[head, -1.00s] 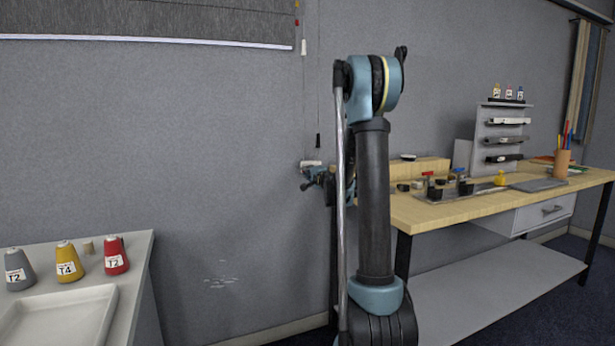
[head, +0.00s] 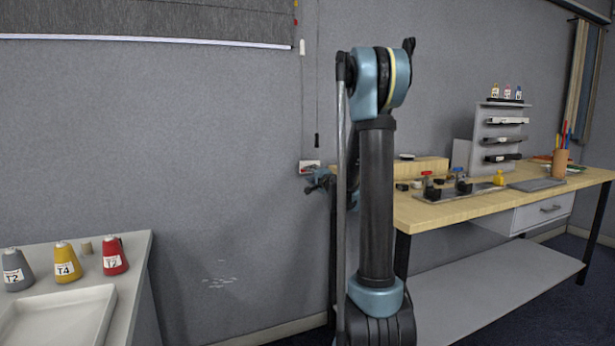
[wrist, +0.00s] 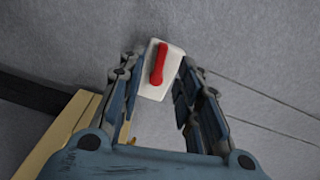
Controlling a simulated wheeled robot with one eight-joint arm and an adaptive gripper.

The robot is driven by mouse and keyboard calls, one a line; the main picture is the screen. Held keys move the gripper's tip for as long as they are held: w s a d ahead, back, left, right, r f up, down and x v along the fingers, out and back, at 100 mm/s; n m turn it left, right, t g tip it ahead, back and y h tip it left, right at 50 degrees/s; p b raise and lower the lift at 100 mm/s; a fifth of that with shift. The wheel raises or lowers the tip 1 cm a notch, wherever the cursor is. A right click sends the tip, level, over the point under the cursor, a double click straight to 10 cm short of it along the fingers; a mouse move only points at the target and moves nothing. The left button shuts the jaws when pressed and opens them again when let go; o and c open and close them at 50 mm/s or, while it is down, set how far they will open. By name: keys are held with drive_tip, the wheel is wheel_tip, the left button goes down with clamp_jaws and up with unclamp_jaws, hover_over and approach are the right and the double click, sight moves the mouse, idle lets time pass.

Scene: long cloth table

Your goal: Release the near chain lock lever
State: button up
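The chain lock is a white block with a red lever (wrist: 157,66), fixed to the grey wall. In the wrist view the lever stands roughly upright on the white plate (wrist: 177,64), between and beyond my fingers. My gripper (wrist: 157,82) is open, with its fingers apart on either side of the lock; I see no clear contact. In the head view the lock (head: 309,166) is small on the wall beside the wooden table, and my gripper (head: 314,178) is just below it, partly hidden by my arm.
A wooden workbench (head: 450,208) with several tools stands to the right of my arm. A grey side table with a white tray (head: 60,318) and thread cones is at the left. A cord (head: 317,100) hangs on the wall above the lock. The wall between is clear.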

drive_tip(key=v, duration=0.7)
drive_tip(key=s+a+f+n+g+y, duration=0.1)
drive_tip(key=s+a+f+n+g, duration=0.15)
drive_tip(key=s, duration=0.45)
drive_tip(key=s+a+f+n+g, duration=0.2)
drive_tip(key=s+a+n+g, duration=0.15)
drive_tip(key=s, duration=0.35)
drive_tip(key=s+a+f+n+g+y, duration=0.1)
drive_tip(key=s+a+f+n+g, duration=0.15)
drive_tip(key=s, duration=0.45)
drive_tip(key=s+d+f+n+g+h, duration=0.1)
drive_tip(key=s+d+f, duration=0.3)
drive_tip(key=s, duration=0.4)
drive_tip(key=s+d+f+n+g+h, duration=0.2)
drive_tip(key=s+d+f+g+h, duration=0.1)
drive_tip(key=s, duration=0.6)
drive_tip(key=s+d+f+n+g+h, duration=0.1)
drive_tip(key=s+d+f+g+h, duration=0.1)
drive_tip(key=s+f, duration=0.4)
drive_tip(key=s+d+h, duration=0.1)
drive_tip(key=s+d, duration=0.1)
drive_tip(key=s, duration=0.1)
drive_tip(key=shift+s+d+f+h, duration=0.2)
drive_tip(key=shift+d+f+h, duration=0.1)
drive_tip(key=shift+d, duration=0.05)
drive_tip(key=shift+w+a+g, duration=0.1)
drive_tip(key=shift+w+g, duration=0.05)
drive_tip(key=shift+g, duration=0.1)
